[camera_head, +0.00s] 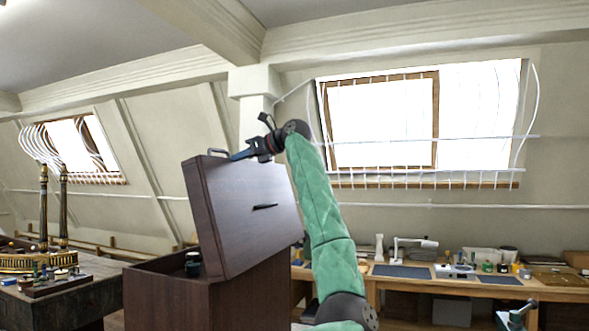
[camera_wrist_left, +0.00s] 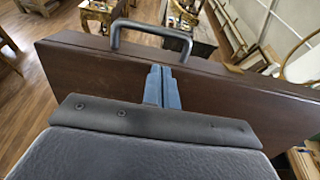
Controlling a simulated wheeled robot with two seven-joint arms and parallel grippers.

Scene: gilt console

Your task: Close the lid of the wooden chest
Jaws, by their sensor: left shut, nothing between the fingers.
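The wooden chest (camera_head: 165,300) is a dark brown box at the left of centre in the head view. Its lid (camera_head: 240,210) stands raised and tilted, and a dark jar shows in the opening beneath it. My left gripper (camera_head: 236,155) is at the lid's upper edge, shut and empty. In the left wrist view, its blue fingers (camera_wrist_left: 162,84) are together against or just in front of the lid's broad face (camera_wrist_left: 100,78). A black bar handle (camera_wrist_left: 150,32) on the lid's edge lies just beyond them. Contact cannot be told.
A workbench (camera_head: 480,281) with a white lamp (camera_head: 412,243) and small items runs along the wall at right. A dark table (camera_head: 95,291) with a gilt console piece (camera_head: 45,259) stands at left, close to the chest.

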